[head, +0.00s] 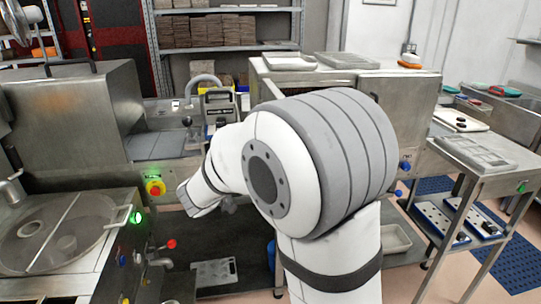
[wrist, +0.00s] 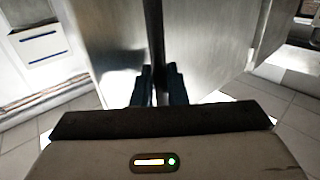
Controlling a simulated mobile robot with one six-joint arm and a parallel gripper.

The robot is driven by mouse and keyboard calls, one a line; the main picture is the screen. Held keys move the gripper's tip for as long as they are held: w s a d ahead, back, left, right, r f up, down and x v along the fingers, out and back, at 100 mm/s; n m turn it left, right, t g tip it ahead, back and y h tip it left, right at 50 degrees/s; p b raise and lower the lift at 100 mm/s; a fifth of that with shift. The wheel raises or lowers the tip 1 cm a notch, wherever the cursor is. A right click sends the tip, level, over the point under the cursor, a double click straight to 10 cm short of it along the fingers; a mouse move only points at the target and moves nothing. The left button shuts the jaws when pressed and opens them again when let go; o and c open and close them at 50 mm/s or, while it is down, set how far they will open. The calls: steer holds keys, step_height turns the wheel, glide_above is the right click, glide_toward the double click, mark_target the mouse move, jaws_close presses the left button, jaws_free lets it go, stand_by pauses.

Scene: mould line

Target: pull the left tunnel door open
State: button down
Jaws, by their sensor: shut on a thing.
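In the wrist view my gripper (wrist: 160,76) has its two dark fingers close together on either side of a dark upright bar (wrist: 153,30). It is shut on this bar, which looks like the door's handle. Smooth grey metal panels stand on both sides of the bar: a left panel (wrist: 108,45) and a right panel (wrist: 215,50). Which of them is the left tunnel door I cannot tell for sure. In the head view my own white and grey arm covers the middle, and my gripper and the bar are hidden behind it.
In the head view a steel machine with a round basin (head: 65,240) stands at the left. A steel cart (head: 475,150) with trays stands at the right, near a blue floor mat (head: 520,265). Shelves (head: 225,45) are at the back. Tiled floor (wrist: 25,135) shows in the wrist view.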

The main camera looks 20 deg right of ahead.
steer(key=c, duration=1.5)
jaws_free()
steer(key=shift+d, duration=0.1)
steer(key=shift+c, duration=0.2)
steer(key=shift+s+a, duration=0.15)
steer(key=shift+a, duration=0.15)
steer(key=b+v, duration=0.1)
steer(key=v, duration=0.6)
steer(key=shift+s, duration=0.1)
